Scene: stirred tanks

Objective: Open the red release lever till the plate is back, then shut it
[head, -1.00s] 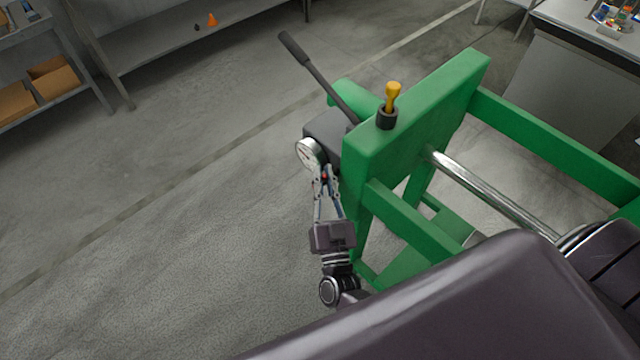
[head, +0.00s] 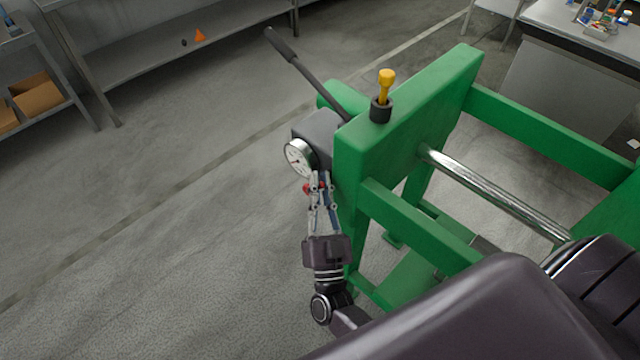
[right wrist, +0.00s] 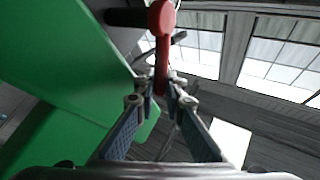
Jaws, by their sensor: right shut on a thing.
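The red release lever (head: 307,188) is by the pump block at the near left end of the green frame (head: 400,120), just below the round gauge (head: 298,158). In the right wrist view the lever (right wrist: 162,45) has a round red hub at the top, and its red arm runs down between my fingertips. My right gripper (head: 319,182) is shut on the lever; its fingers (right wrist: 160,92) close around the arm's lower part. A shiny metal rod (head: 490,190) runs from the frame's upright to the right. I cannot make out a plate clearly. My left gripper is not in view.
A long dark pump handle (head: 300,68) slants up to the left from the grey block (head: 318,130). A yellow-topped part (head: 386,80) stands in a black socket on the frame. The floor left of the frame is clear. A shelf (head: 150,60) stands at the back.

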